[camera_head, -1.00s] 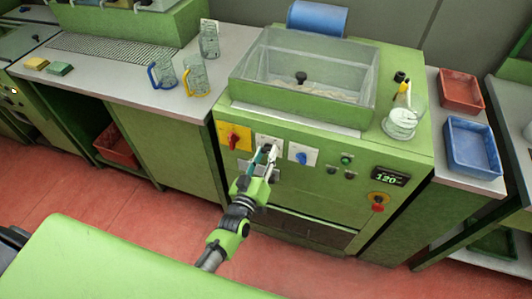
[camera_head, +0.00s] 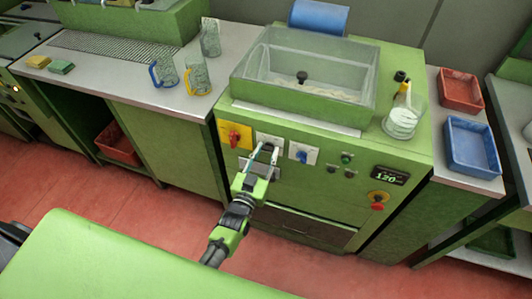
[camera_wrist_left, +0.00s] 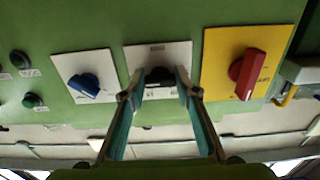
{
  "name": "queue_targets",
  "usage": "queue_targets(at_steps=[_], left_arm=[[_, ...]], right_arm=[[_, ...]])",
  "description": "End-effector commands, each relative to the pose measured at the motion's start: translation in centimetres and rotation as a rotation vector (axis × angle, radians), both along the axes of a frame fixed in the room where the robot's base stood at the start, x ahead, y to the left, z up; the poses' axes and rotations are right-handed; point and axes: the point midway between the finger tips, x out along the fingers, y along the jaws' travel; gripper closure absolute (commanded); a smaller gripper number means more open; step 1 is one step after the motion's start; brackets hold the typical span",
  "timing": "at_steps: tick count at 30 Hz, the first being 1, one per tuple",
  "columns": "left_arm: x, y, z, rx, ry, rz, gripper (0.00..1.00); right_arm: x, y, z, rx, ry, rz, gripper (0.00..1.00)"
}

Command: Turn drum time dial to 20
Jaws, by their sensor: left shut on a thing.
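The machine's front has a row of dials. The middle dial, a black knob (camera_wrist_left: 158,76) on a white plate (camera_head: 270,138), sits between the fingertips of my left gripper (camera_head: 264,151). In the left wrist view, my left gripper (camera_wrist_left: 160,88) is closed on this knob from both sides. The plate's markings are too small to read, so its setting and name cannot be told. A lit display (camera_head: 389,176) on the right of the panel seems to read 120. My right gripper is not in view.
A red knob on a yellow plate (camera_wrist_left: 247,74) and a blue knob (camera_wrist_left: 84,85) flank the middle dial closely. A red stop button (camera_head: 378,200) is lower right. A clear-lidded tub (camera_head: 303,85) tops the machine. Glass mugs (camera_head: 197,76) stand on the left counter.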

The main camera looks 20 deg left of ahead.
Motion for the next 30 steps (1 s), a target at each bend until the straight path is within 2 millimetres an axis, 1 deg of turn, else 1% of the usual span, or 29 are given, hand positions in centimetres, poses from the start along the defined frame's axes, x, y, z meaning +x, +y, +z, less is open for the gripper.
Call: queue_targets(at_steps=[1, 9, 10, 11, 12, 19, 23, 26, 29, 30], left_arm=[[0.2, 0.0, 0.3, 0.004, -0.007, 0.001, 0.93], [0.2, 0.0, 0.3, 0.005, -0.007, 0.001, 0.93], [0.2, 0.0, 0.4, 0.005, -0.008, 0.001, 0.66], [0.2, 0.0, 0.3, 0.004, -0.007, 0.001, 0.58], [0.2, 0.1, 0.3, 0.004, -0.007, 0.001, 0.54], [0.1, 0.0, 0.1, 0.003, -0.003, 0.0, 0.54], [-0.2, 0.0, 0.1, 0.002, -0.002, 0.0, 0.54], [-1.1, 0.0, -0.1, 0.002, 0.001, 0.0, 0.54], [-2.7, 0.1, -0.1, 0.002, 0.001, 0.0, 0.54], [-3.6, 0.1, -0.1, 0.002, 0.001, 0.0, 0.54]], right_arm=[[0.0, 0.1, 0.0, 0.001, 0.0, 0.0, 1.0], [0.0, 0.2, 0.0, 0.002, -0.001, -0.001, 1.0], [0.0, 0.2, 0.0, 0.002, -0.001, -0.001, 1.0], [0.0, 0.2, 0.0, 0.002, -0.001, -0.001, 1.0], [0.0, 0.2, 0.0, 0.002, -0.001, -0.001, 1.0], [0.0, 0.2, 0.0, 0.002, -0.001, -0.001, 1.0], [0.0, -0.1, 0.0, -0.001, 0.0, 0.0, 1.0], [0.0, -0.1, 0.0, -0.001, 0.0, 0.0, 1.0], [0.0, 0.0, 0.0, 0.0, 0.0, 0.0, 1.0], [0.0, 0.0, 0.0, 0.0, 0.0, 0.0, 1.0]])
